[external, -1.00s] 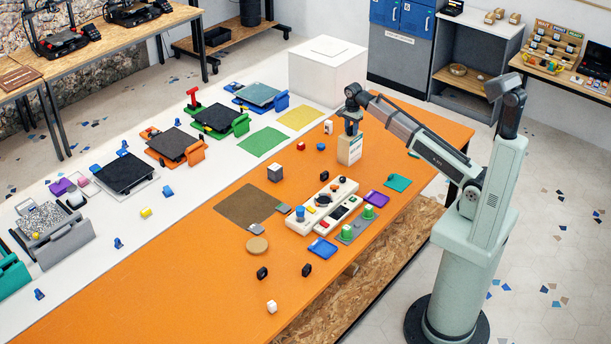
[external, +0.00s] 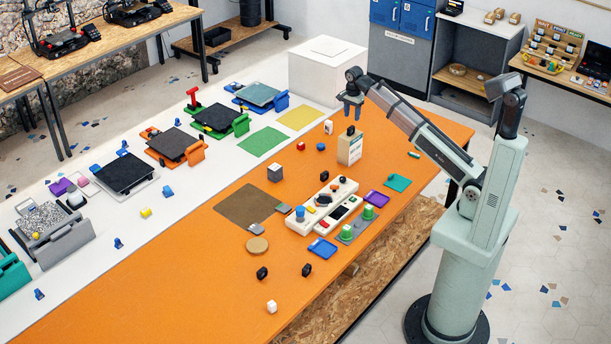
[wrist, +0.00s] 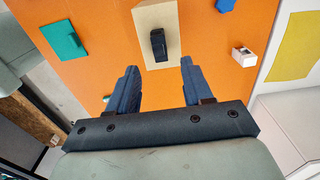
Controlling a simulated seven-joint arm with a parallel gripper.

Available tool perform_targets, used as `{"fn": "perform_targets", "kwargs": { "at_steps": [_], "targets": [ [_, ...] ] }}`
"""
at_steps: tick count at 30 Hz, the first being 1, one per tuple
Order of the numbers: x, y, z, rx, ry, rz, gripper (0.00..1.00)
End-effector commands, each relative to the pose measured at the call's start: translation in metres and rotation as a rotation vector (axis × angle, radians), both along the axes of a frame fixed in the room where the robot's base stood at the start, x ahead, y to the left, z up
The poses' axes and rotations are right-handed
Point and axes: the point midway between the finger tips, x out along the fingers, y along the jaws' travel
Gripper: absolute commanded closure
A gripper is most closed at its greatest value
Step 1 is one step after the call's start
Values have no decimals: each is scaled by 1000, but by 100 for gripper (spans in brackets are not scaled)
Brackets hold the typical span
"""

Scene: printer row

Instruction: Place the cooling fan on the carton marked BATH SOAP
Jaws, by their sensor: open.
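A pale carton (external: 348,152) stands upright on the orange table; its printed label is too small to read. A small black block-like object (external: 351,130), which looks like the cooling fan, rests on the carton's top. In the wrist view the black object (wrist: 158,45) sits on the carton's tan top (wrist: 143,18), toward its near end. My gripper (external: 352,114) is above the carton, clear of it. In the wrist view my gripper's blue fingers (wrist: 155,80) are spread apart with nothing between them.
Two other small black objects (external: 262,273) (external: 307,270) lie at the table's near part. A white console (external: 322,206) and a purple piece (external: 376,198) are in front of the carton. A white box (external: 327,72) stands behind. A teal piece (wrist: 64,40) lies beside the carton.

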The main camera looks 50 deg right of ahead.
Motion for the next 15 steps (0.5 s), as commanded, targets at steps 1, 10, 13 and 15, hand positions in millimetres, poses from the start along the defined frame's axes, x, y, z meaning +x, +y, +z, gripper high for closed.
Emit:
{"fn": "perform_targets", "kwargs": {
  "at_steps": [1,10,13,15],
  "targets": [
    [1,0,10,0,-1,0,50],
    [0,0,37,0,0,0,50],
    [0,0,39,0,1,0,50],
    [0,0,40,0,1,0,50]
  ]
}}
